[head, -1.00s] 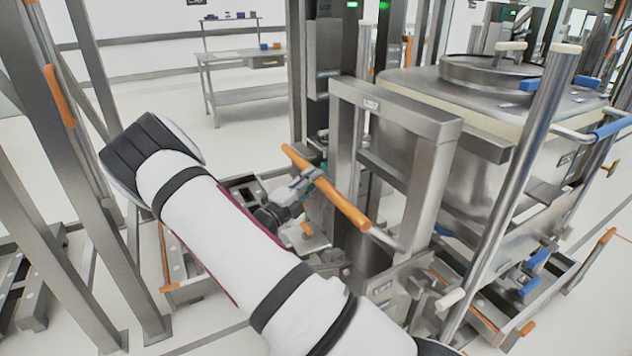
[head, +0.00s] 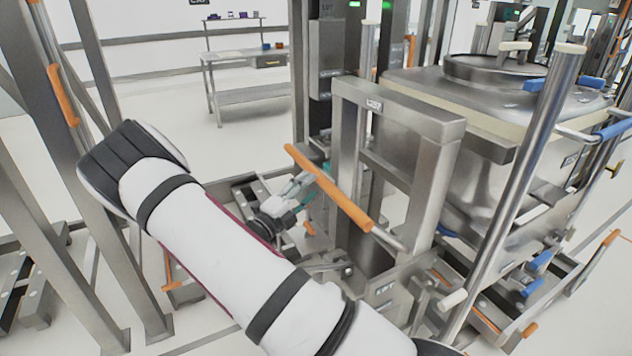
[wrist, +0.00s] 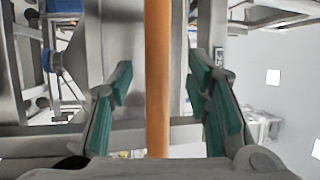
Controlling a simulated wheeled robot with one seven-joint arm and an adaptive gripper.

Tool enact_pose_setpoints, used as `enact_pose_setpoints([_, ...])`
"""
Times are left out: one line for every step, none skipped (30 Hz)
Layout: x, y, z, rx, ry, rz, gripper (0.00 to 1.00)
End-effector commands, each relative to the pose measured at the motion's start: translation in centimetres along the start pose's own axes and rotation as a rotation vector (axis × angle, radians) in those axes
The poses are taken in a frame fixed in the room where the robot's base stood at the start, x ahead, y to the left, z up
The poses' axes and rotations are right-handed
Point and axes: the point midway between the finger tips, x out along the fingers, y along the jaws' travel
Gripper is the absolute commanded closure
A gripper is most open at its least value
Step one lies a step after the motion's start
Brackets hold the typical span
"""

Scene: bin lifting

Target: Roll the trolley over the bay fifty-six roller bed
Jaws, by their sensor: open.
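An orange handle bar (head: 340,200) slants across the front of a grey steel upright frame (head: 438,180), which looks like part of the trolley. My gripper (head: 315,186) is open at the near left side of the bar. In the wrist view the orange bar (wrist: 157,60) runs upright between the two teal-padded fingers of my gripper (wrist: 158,82), with a gap on each side. A large steel bin (head: 405,105) with a round lid stands behind the frame. I cannot tell which low part is the bay fifty-six roller bed.
Steel posts with an orange grip (head: 62,95) stand at the left. A low tray with orange-tipped edges (head: 185,290) lies beneath my arm. A steel pole (head: 510,190) rises at the right. A workbench (head: 245,75) stands at the back, with clear floor before it.

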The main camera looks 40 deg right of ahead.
Motion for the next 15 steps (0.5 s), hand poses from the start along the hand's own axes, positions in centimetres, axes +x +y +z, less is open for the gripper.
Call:
enact_pose_setpoints([-1.2, 0.0, 0.1, -0.001, -0.004, 0.0, 0.55])
enact_pose_setpoints([-1.8, 0.0, 0.1, -0.001, -0.004, 0.0, 0.55])
enact_pose_setpoints([-2.6, 0.0, 0.1, -0.001, -0.003, 0.0, 0.55])
enact_pose_setpoints([-3.1, 0.0, 0.0, -0.001, -0.003, 0.0, 0.55])
enact_pose_setpoints([-3.7, 0.0, 0.0, -0.001, -0.002, -0.001, 0.55])
enact_pose_setpoints([-4.3, 0.0, 0.0, -0.002, -0.002, -0.002, 0.55])
enact_pose_setpoints([-4.8, 0.0, 0.0, -0.001, -0.001, -0.002, 0.55])
enact_pose_setpoints([-5.2, 0.0, 0.0, -0.001, -0.001, -0.001, 0.55])
enact_pose_setpoints([-5.7, 0.0, 0.0, -0.001, -0.001, -0.001, 0.55])
enact_pose_setpoints([-5.9, 0.0, 0.0, 0.0, -0.001, -0.001, 0.55])
enact_pose_setpoints([-6.2, 0.0, 0.0, 0.0, 0.001, -0.002, 0.55])
enact_pose_setpoints([-6.4, 0.0, -0.1, 0.0, 0.002, -0.002, 0.55])
enact_pose_setpoints([-6.6, -0.1, -0.1, 0.0, 0.002, -0.002, 0.55])
enact_pose_setpoints([-6.7, -0.1, -0.1, 0.0, 0.002, -0.003, 0.55])
enact_pose_setpoints([-6.9, -0.1, -0.1, 0.0, 0.002, -0.003, 0.55])
